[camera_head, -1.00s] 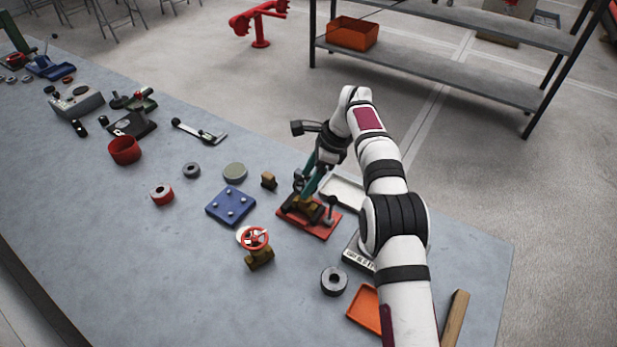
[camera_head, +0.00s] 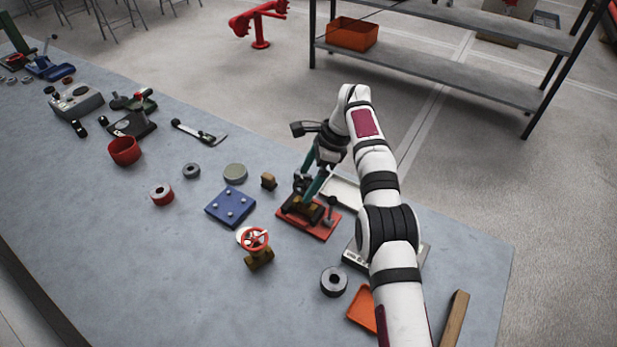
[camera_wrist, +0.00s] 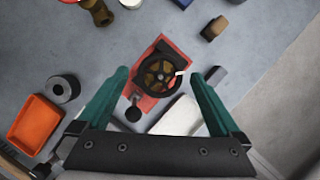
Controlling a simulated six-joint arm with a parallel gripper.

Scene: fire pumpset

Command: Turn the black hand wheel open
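The black hand wheel (camera_wrist: 159,75) sits on a brass-coloured body over a red base plate (camera_wrist: 144,103), near the middle of the wrist view. A pale pointer shows at the wheel's right side. A black ball-ended lever (camera_wrist: 133,114) stands beside it. In the head view the red base plate (camera_head: 322,226) lies on the bench, and the wheel is mostly hidden behind my fingers. My gripper (camera_head: 306,190) points down over the assembly. In the wrist view its two teal fingers are apart, one on each side of the wheel, with nothing between them touching; I cannot tell the exact height.
A white tray (camera_wrist: 178,118) lies close behind the base plate. A small brown block (camera_head: 268,181), a blue plate (camera_head: 231,206), a brass valve with a red wheel (camera_head: 257,250), a grey ring (camera_head: 334,281) and an orange tray (camera_head: 362,307) are nearby.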

